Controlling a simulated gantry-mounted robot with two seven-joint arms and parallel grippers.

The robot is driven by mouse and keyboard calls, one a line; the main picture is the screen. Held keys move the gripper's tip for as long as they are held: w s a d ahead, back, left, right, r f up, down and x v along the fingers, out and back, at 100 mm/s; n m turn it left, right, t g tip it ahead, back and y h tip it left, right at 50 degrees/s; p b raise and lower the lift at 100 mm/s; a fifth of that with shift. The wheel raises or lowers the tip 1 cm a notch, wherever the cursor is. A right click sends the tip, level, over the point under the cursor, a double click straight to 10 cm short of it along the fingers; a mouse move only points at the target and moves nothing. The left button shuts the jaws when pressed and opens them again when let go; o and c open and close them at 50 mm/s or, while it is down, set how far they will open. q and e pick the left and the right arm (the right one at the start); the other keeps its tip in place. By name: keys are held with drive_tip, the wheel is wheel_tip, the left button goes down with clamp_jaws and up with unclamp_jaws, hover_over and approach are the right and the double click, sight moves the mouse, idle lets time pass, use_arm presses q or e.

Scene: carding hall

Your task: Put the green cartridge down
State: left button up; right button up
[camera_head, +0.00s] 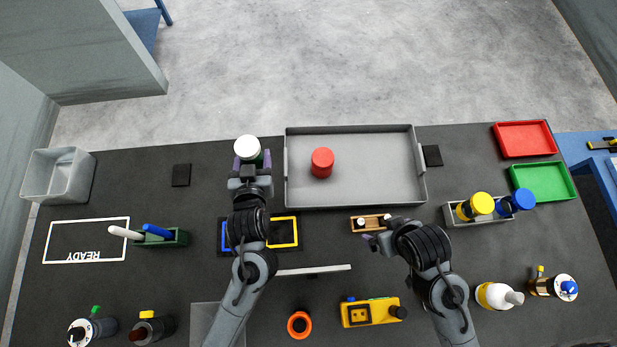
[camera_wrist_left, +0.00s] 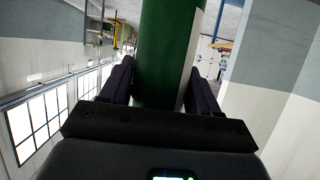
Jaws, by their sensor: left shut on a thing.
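The green cartridge has a white top (camera_head: 247,147), and its green side fills the middle of the left wrist view (camera_wrist_left: 165,55). My left gripper (camera_head: 251,162) is shut on it, one dark finger on each side. In the head view the cartridge is just left of the grey tray's left wall, near the table's far edge. Its lower end is hidden, so I cannot tell whether it touches the table. My right gripper (camera_head: 371,240) is beside a small wooden block (camera_head: 371,223); its finger gap is not clear.
The grey tray (camera_head: 375,197) holds one red cylinder (camera_head: 322,163) and has free room on its right. A black square (camera_head: 181,175) lies left of the cartridge. A white frame marked READY (camera_head: 87,220) is empty. Red (camera_head: 523,153) and green (camera_head: 543,197) trays lie far right.

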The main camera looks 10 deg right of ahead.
use_arm(q)
drive_tip(key=shift+w+d+f+b, duration=0.2)
drive_tip(key=shift+d+f+b, duration=0.35)
drive_tip(key=shift+d, duration=0.15)
drive_tip(key=shift+w+a, duration=0.1)
drive_tip(key=w+a+f, duration=0.3)
drive_tip(key=a+f, duration=0.7)
drive_tip(key=shift+w+a+f, duration=0.3)
drive_tip(key=shift+w+f, duration=0.1)
use_arm(e)
drive_tip(key=shift+f, duration=1.1)
use_arm(q)
drive_tip(key=shift+f, duration=0.15)
drive_tip(key=o, duration=1.4)
